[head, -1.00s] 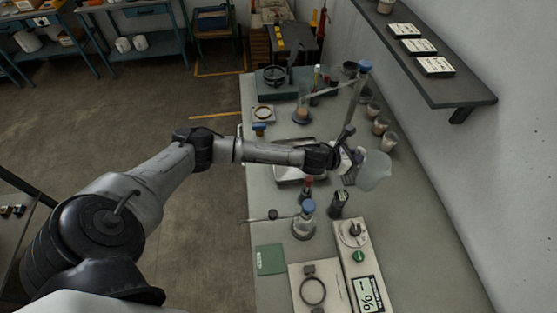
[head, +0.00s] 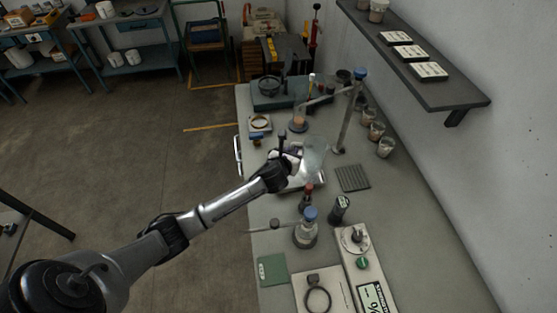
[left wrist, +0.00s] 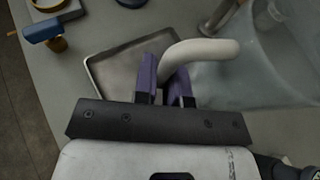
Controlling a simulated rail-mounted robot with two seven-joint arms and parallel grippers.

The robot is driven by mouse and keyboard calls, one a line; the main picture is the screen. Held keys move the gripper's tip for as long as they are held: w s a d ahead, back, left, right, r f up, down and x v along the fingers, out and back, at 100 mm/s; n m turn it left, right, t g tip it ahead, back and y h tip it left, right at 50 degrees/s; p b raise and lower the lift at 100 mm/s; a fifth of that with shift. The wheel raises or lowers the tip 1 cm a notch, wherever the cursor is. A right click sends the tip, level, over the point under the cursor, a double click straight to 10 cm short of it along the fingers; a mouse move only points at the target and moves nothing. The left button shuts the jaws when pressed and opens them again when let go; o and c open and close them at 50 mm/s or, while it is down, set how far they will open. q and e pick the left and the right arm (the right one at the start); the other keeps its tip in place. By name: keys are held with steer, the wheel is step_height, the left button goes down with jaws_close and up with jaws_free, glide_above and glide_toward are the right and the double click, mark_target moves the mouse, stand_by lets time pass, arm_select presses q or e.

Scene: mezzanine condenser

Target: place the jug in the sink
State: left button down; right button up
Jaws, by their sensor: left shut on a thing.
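The jug (head: 314,152) is a translucent pale vessel with a white curved handle. My left gripper (head: 289,157) is shut on that handle; in the left wrist view my purple fingers (left wrist: 166,78) pinch the handle (left wrist: 205,49), with the jug body (left wrist: 262,78) to the right. The sink (head: 318,184) is a shallow metal basin in the bench; its left part (left wrist: 112,72) shows beyond the fingers in the wrist view. In the head view the jug overlaps the sink's far right part. Its height above the sink is unclear. My right gripper is not in view.
A metal stand (head: 348,118) rises behind the jug. A dark ribbed mat (head: 352,178) lies right of the sink. A blue-capped flask (head: 307,232), a red-topped bottle (head: 307,196) and a black cylinder (head: 339,209) stand nearer. Several beakers line the wall side.

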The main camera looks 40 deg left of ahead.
arm_select(q)
steer(key=a+f, duration=0.1)
steer(key=a, duration=0.1)
steer(key=a+f, duration=0.1)
steer(key=a, duration=0.1)
steer(key=a+f, duration=0.2)
steer(key=shift+s+a, duration=0.15)
steer(key=shift+a, duration=0.1)
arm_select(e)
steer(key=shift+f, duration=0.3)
arm_select(q)
steer(key=shift+f+b, duration=0.65)
steer(key=shift+f, duration=1.3)
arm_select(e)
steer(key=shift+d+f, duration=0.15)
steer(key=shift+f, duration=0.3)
arm_select(q)
steer(key=shift+f, duration=0.15)
steer(key=c, duration=1.2)
jaws_free()
